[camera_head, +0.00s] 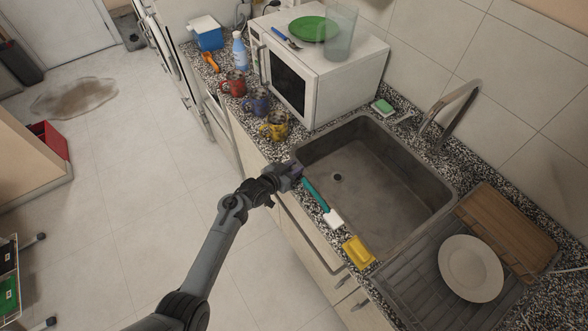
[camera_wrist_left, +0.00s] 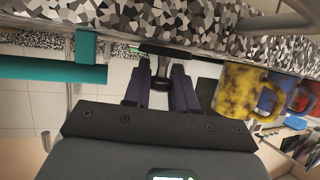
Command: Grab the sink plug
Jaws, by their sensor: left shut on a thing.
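My left gripper (camera_head: 296,171) is at the front edge of the counter, near the near-left corner of the sink (camera_head: 370,180). In the left wrist view its two purple fingers (camera_wrist_left: 161,92) are closed around the narrow stem of a small black piece, which looks like the sink plug (camera_wrist_left: 165,50). The plug's flat wide end points away from the gripper, close to the speckled counter. I cannot tell whether it touches the counter. In the head view the plug is hidden by the gripper. The sink's drain hole (camera_head: 337,178) is uncovered. My right gripper is not in view.
A teal-handled brush (camera_head: 318,198) lies just right of the gripper, with a yellow sponge (camera_head: 358,252) beyond. Yellow (camera_head: 274,126), blue (camera_head: 257,102) and red (camera_head: 233,84) mugs stand left of the sink. A drying rack holds a white plate (camera_head: 470,268). The sink basin is empty.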

